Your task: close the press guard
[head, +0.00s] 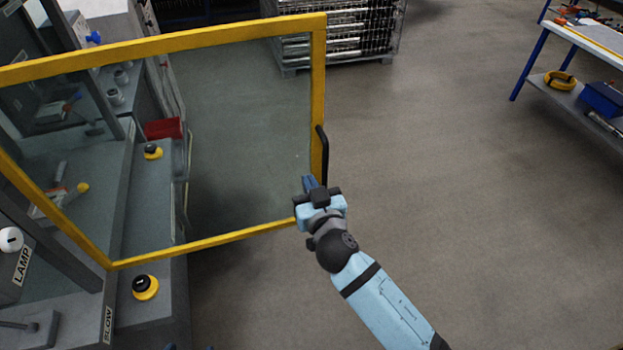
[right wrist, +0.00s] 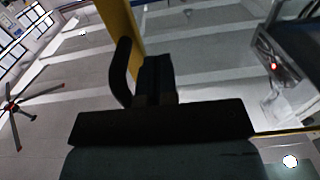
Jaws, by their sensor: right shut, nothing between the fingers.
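The press guard (head: 222,236) is a clear panel in a yellow frame. It stands open, swung out from the press (head: 150,312) over the floor. A black bar handle (head: 323,157) is on its right frame post, and the handle (right wrist: 121,70) also shows in the right wrist view beside the yellow post. My right gripper (head: 310,183) is shut and empty at the guard's lower right corner, just below the handle. In the right wrist view its fingers (right wrist: 155,75) are close beside the handle; I cannot tell whether they touch. My left gripper is not recognisable in view.
Yellow-and-black buttons (head: 145,287) sit on the press front, with a red bin (head: 163,128) behind the panel. A wire rack (head: 340,35) stands at the back. A blue-legged workbench (head: 530,62) is at upper right. The floor on the right is clear.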

